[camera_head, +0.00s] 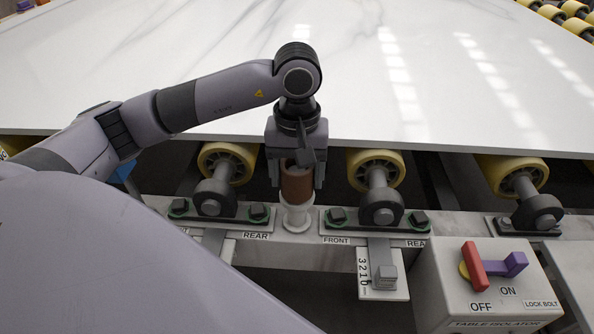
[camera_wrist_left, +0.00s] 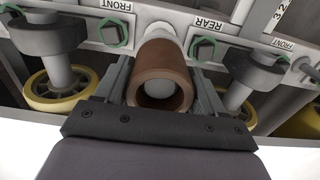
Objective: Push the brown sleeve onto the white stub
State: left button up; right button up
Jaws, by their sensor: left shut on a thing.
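The brown sleeve (camera_head: 297,185) is a short, hollow cylinder held upright between the fingers of my left gripper (camera_head: 297,178). The white stub (camera_head: 297,216) stands on the grey rail directly below, with a flared base. The sleeve's lower end meets the stub's top in the head view. In the left wrist view I look into the open end of the sleeve (camera_wrist_left: 160,71); a pale rounded end shows inside its bore. The left gripper (camera_wrist_left: 163,95) is shut on the sleeve, with one finger on each side. My right gripper is not in view.
Yellow rollers (camera_head: 375,165) on dark brackets flank the stub along the grey rail. A white marble slab (camera_head: 400,80) lies behind. A control box (camera_head: 490,290) with red and purple handles stands at the lower right. A small gauge (camera_head: 383,278) hangs below the rail.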

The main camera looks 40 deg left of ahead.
pick_arm(q)
jog(key=shift+f+b, duration=0.3)
jog(key=shift+f, duration=0.1)
jog(key=o, duration=1.2)
jog(key=shift+r, duration=0.15)
notch_tip(320, 180, up, 7)
jog(key=shift+r+p, duration=0.1)
jog(key=shift+p, duration=0.45)
